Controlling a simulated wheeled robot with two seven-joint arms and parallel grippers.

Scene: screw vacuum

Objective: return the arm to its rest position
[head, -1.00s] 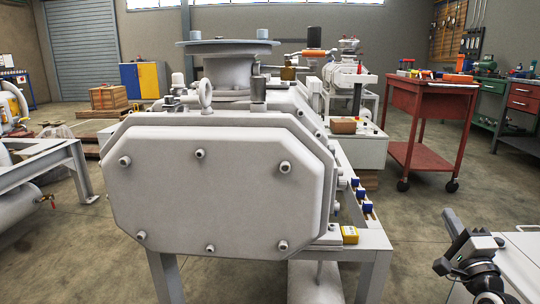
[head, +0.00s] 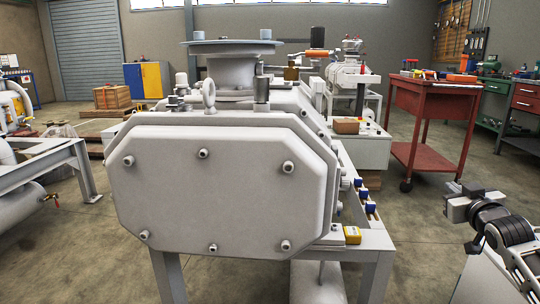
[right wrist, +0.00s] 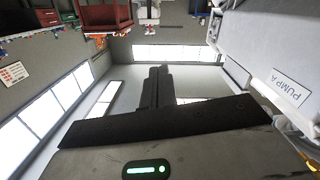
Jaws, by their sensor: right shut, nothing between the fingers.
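My right arm comes in at the lower right of the head view, with its wrist and gripper (head: 456,190) raised beside the pump, apart from it. In the right wrist view the dark fingers of this gripper (right wrist: 158,74) are together, with nothing between them. The grey vacuum pump (head: 215,190) stands in the middle of the head view, its bolted cover facing me. In the right wrist view a light housing with a "PUMP A" label (right wrist: 290,88) is at the right edge. My left gripper is not in view.
A red tool cart (head: 430,115) stands behind my right arm, with tools on top. A grey frame (head: 60,165) stands at the left. The floor between pump and cart is clear.

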